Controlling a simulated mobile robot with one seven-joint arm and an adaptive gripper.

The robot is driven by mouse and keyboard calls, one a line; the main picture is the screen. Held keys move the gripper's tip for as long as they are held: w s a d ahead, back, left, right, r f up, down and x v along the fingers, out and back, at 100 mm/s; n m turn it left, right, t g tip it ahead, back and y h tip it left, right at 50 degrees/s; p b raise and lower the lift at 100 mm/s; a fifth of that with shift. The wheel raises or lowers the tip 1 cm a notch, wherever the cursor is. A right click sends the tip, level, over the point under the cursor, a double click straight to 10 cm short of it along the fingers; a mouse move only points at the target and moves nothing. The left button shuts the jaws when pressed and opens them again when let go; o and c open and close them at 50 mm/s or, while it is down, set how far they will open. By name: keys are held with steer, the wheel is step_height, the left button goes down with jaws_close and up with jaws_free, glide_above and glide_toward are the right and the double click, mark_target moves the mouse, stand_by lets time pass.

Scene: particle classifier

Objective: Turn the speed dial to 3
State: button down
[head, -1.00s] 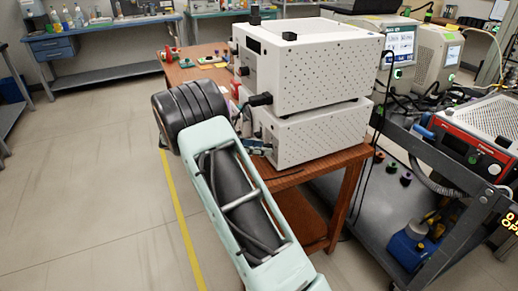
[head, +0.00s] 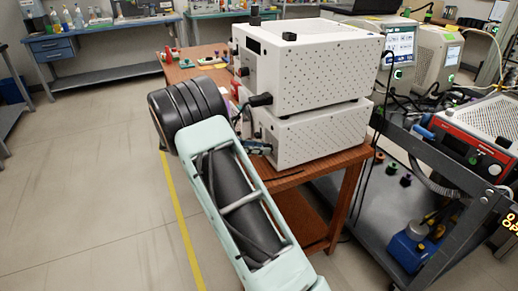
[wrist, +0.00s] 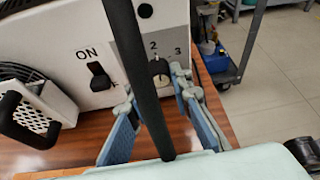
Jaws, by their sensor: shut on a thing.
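A dark bar of my gripper crosses the view and hides the dial's left side and any number there. My gripper (wrist: 153,84) has its blue-grey fingers on either side of the dial and is shut on it. The dial's exact pointer setting is unclear. In the head view my arm hides the dial and most of the gripper.
An ON switch (wrist: 99,77) sits left of the dial on the panel. The stacked white instruments (head: 310,75) stand on a wooden table (head: 300,172). A grey cart (head: 340,205) is to the right. Open floor lies to the left.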

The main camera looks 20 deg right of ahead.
steer(key=shift+s+f+m+t+b, duration=0.2)
steer(key=shift+m+t+b, duration=0.5)
steer(key=shift+m+b, duration=0.25)
steer(key=m+t+b, duration=0.1)
steer(key=b, duration=0.1)
steer(key=m+b, duration=0.1)
steer(key=shift+f+m+t+b, duration=0.2)
steer(key=shift+m+t+b, duration=0.05)
steer(key=shift+t+b, duration=0.15)
steer(key=m+t+b, duration=0.1)
steer(key=m+b, duration=0.1)
steer(key=b, duration=0.2)
steer(key=shift+s+b, duration=0.15)
steer(key=shift+b, duration=0.2)
steer(key=shift+m+t+h+b, duration=0.3)
steer(key=shift+m+b, duration=0.15)
steer(key=shift+m, duration=0.05)
steer(key=shift+r, duration=0.2)
steer(key=c, duration=1.7)
jaws_free()
steer(key=shift+c, duration=0.2)
steer(key=shift+a, duration=0.1)
steer(key=v, duration=1.2)
